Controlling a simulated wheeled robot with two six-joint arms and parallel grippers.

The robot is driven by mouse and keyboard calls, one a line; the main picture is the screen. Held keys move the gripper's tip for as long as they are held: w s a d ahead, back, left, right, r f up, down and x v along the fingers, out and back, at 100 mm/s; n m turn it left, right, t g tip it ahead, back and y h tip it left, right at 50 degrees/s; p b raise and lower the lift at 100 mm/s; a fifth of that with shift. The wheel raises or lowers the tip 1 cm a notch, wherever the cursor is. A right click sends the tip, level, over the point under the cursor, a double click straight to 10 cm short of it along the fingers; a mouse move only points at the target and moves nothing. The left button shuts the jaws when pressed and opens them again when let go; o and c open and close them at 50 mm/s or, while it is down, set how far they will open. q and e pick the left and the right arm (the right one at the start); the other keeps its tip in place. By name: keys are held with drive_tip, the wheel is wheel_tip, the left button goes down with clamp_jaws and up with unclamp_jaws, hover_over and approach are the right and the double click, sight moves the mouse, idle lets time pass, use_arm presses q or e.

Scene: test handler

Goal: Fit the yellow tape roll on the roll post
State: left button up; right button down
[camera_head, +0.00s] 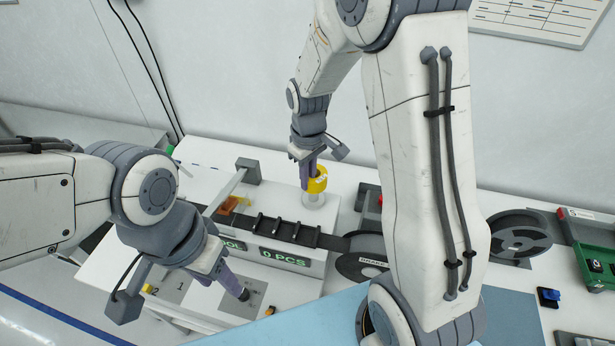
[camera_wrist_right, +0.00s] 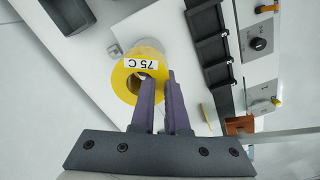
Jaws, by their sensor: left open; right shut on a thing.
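The yellow tape roll (camera_head: 319,182), labelled "75 C", is in my right gripper (camera_head: 307,186) in the head view. In the right wrist view the fingers of that gripper (camera_wrist_right: 162,78) are shut on one side wall of the roll (camera_wrist_right: 148,53), one finger in its hole. A pale round base (camera_head: 313,202), apparently of the roll post, shows just below the roll on the white machine top. The roll hides the upper part; I cannot tell whether the post is inside the hole. My left gripper (camera_head: 232,286) is open and empty over the numbered front panel.
Dark reels (camera_head: 519,236) stand at the right.

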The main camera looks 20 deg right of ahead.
drive_tip(key=shift+f+b, duration=0.55)
drive_tip(key=shift+f, duration=0.25)
drive_tip(key=c, duration=0.8)
unclamp_jaws()
drive_tip(key=shift+c, duration=0.2)
drive_tip(key=shift+r, duration=0.1)
wheel_tip(320, 180, up, 10)
drive_tip(key=b, duration=0.2)
drive_tip(key=shift+r+b, duration=0.2)
drive_tip(key=shift+b, duration=0.1)
